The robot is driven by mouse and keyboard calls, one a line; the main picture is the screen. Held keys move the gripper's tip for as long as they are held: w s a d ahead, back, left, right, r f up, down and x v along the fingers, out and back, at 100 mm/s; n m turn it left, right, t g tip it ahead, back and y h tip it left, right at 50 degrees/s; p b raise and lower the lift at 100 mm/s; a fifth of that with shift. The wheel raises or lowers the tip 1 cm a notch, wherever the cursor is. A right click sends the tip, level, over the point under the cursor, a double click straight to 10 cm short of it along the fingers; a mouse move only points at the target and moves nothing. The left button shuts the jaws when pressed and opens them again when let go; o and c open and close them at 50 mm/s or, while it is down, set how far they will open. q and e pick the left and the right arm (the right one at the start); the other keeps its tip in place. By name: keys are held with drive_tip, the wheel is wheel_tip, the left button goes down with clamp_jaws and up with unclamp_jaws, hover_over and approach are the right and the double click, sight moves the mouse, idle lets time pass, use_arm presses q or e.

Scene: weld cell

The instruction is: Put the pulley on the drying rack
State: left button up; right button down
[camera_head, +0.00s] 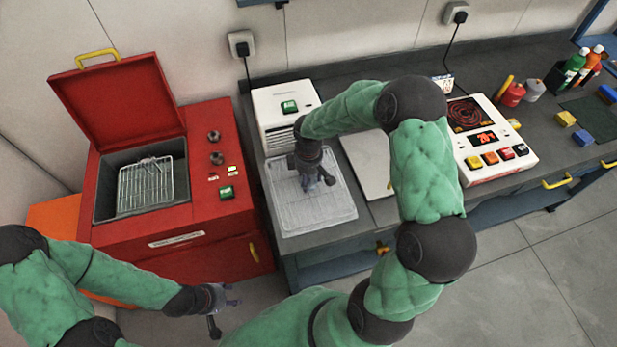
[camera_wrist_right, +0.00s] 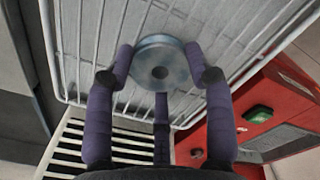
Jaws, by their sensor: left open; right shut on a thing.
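The pulley (camera_wrist_right: 165,65) is a grey-blue metal disc with a dark centre hole, seen in the right wrist view. My right gripper (camera_wrist_right: 165,75) is shut on it, with its fingers around the rim. The drying rack (camera_head: 285,212) is a light wire grid on the bench; it also shows in the right wrist view (camera_wrist_right: 215,20). My right gripper (camera_head: 318,182) is over the rack in the head view, where it hides the pulley. I cannot tell whether the pulley touches the wires. My left gripper (camera_head: 218,305) is open and empty at the lower left, in front of the red machine.
A red machine (camera_head: 220,244) with an open lid and a wire basket (camera_head: 146,186) stands left of the rack. A white slotted unit (camera_head: 278,106) stands behind the rack. A pale plate (camera_head: 366,160) and a white hotplate panel (camera_head: 484,165) lie to the right.

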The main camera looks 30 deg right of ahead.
drive_tip(key=shift+f, duration=0.1)
drive_tip(key=shift+c, duration=2.3)
unclamp_jaws()
drive_tip(key=shift+r, duration=0.25)
wheel_tip(320, 180, up, 12)
drive_tip(key=p, duration=0.1)
drive_tip(key=shift+f, duration=0.1)
